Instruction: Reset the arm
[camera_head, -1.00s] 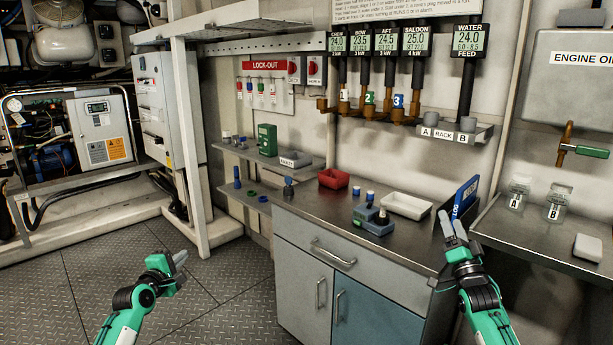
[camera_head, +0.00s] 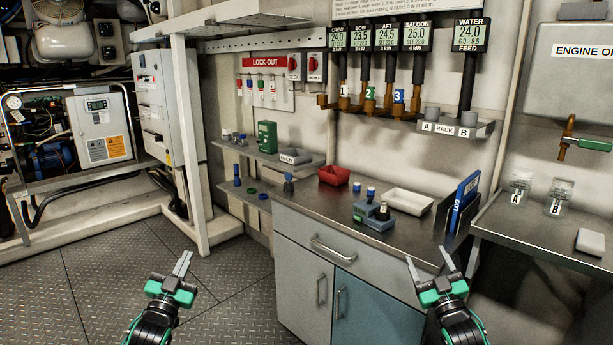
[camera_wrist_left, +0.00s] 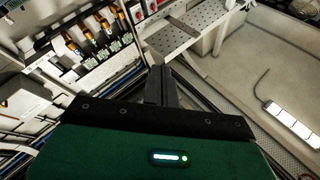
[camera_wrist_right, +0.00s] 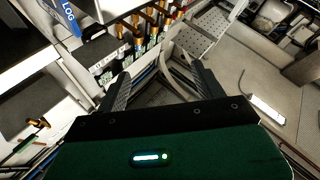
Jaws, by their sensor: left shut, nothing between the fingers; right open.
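My left gripper (camera_head: 183,264) is in the lower left of the head view, over the metal floor. Its fingers are together with nothing between them; the left wrist view also shows the shut fingers (camera_wrist_left: 161,86). My right gripper (camera_head: 427,262) is in front of the right end of the workbench in the head view. Its two fingers are spread, and the right wrist view shows the gap between the fingertips (camera_wrist_right: 153,82) empty. Both grippers point up and away from me. Neither holds anything.
The floor (camera_head: 90,285) at left is clear.

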